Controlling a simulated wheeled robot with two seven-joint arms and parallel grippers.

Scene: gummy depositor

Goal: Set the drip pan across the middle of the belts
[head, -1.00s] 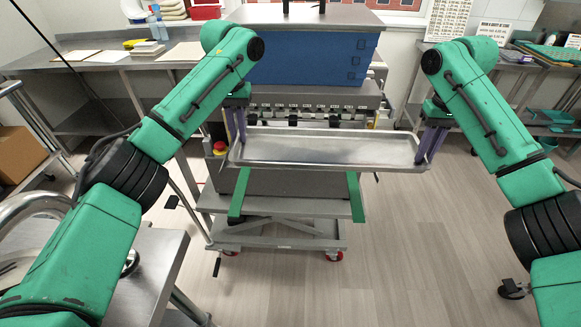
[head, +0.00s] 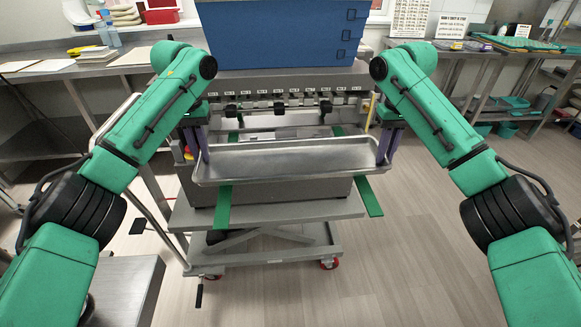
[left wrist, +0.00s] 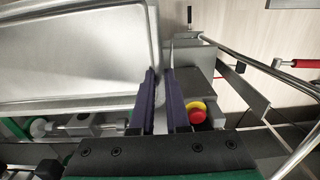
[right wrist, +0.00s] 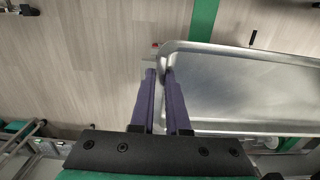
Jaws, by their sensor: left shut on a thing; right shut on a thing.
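The drip pan (head: 285,158), a shallow grey metal tray, is held roughly level in front of the depositor. My left gripper (head: 203,158) is shut on its left end rim and my right gripper (head: 384,160) is shut on its right end rim. The left wrist view shows the pan (left wrist: 75,50) with its edge at the fingertips (left wrist: 161,72); the right wrist view shows the pan (right wrist: 245,85) likewise at the fingertips (right wrist: 160,72). Two green belts, left (head: 223,208) and right (head: 367,195), run under the pan and show in front of and behind it. Whether the pan touches them is unclear.
The depositor with its blue hopper (head: 282,35) and row of nozzles stands behind the pan. Its wheeled grey cart (head: 270,212) is below. A red and yellow emergency button (left wrist: 196,112) sits close to the left gripper. The floor at right is open.

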